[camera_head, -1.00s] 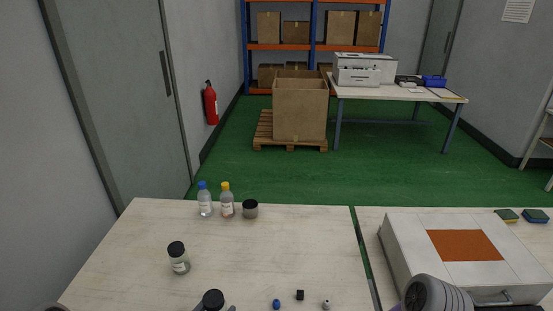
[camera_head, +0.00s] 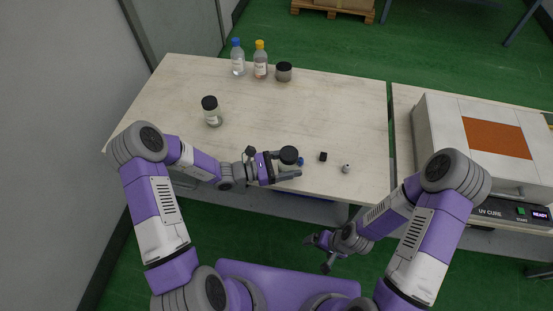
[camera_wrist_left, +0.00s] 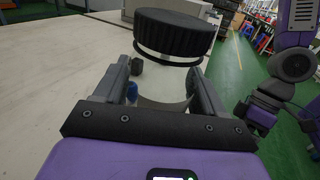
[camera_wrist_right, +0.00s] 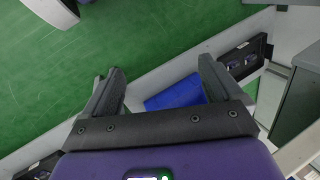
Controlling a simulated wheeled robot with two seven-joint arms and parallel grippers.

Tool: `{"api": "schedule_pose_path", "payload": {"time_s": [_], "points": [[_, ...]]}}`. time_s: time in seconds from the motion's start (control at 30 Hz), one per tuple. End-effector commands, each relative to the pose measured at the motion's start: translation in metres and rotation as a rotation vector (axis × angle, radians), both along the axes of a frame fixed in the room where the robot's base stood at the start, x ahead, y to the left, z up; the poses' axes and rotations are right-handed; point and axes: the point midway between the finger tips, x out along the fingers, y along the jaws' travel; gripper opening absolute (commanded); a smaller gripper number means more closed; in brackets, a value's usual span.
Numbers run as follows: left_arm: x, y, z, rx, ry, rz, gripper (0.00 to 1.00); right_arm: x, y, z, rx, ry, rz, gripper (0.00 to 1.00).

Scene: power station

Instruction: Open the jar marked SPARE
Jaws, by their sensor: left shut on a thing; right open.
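A clear jar with a black lid (camera_head: 288,155) is between the fingers of my left gripper (camera_head: 289,168), near the table's front edge. The left wrist view shows its ribbed lid (camera_wrist_left: 175,32) above the fingertips and the clear body (camera_wrist_left: 165,95) between them. My left gripper is shut on this body. No label shows on it, and I cannot tell if it touches the table. Another black-lidded jar (camera_head: 212,112) stands upright at the left; its label is too small to read. My right gripper (camera_head: 322,254) is open and empty, over the floor in front of the table.
A blue-capped bottle (camera_head: 238,58), a yellow-capped bottle (camera_head: 260,60) and a short dark-lidded jar (camera_head: 284,72) stand at the back. A black cube (camera_head: 323,156), a small grey piece (camera_head: 346,168) and a small blue piece (camera_head: 301,161) lie near the front edge. A UV box (camera_head: 450,140) stands right.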

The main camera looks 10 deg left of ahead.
Motion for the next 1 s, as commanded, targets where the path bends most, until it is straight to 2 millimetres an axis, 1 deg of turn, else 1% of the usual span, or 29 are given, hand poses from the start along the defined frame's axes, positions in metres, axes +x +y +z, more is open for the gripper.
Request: {"api": "schedule_pose_path", "payload": {"time_s": [0.03,0.07,0.17,0.27,0.37,0.47,0.57,0.6,0.67,0.77,0.97,1.0], "points": [[0.001,-0.003,0.0,-0.001,-0.001,-0.011,0.0,0.001,0.0,0.001,0.001,0.001,-0.001,0.84],[0.001,-0.003,0.0,-0.001,0.0,-0.015,0.0,0.003,0.001,0.001,0.002,0.002,-0.001,0.79],[0.001,-0.004,0.0,-0.001,0.0,-0.02,0.0,0.012,0.005,0.006,0.009,0.018,-0.011,0.79],[0.001,-0.004,0.0,-0.002,-0.001,-0.02,0.0,0.029,0.011,0.017,0.02,0.053,-0.03,0.79],[0.001,-0.004,0.001,-0.002,-0.001,-0.019,0.0,0.049,0.02,0.035,0.032,0.104,-0.056,0.79],[0.001,-0.004,0.001,-0.002,-0.001,-0.018,0.0,0.068,0.031,0.06,0.038,0.163,-0.082,0.79],[0.001,-0.004,0.001,-0.003,-0.001,-0.018,0.0,0.084,0.041,0.088,0.036,0.222,-0.108,0.79],[0.001,-0.004,0.001,-0.003,-0.001,-0.018,0.0,0.089,0.046,0.101,0.034,0.245,-0.115,0.79],[0.001,-0.004,0.001,-0.003,-0.001,-0.018,0.0,0.097,0.053,0.122,0.028,0.279,-0.127,0.79],[0.001,-0.004,0.001,-0.003,-0.001,-0.018,0.0,0.107,0.064,0.158,0.008,0.33,-0.142,0.79],[0.001,-0.004,0.001,-0.003,-0.001,-0.018,0.0,0.121,0.087,0.241,-0.08,0.39,-0.152,0.79],[0.001,-0.004,0.001,-0.003,-0.001,-0.017,0.0,0.125,0.092,0.258,-0.11,0.386,-0.153,0.79]]}}
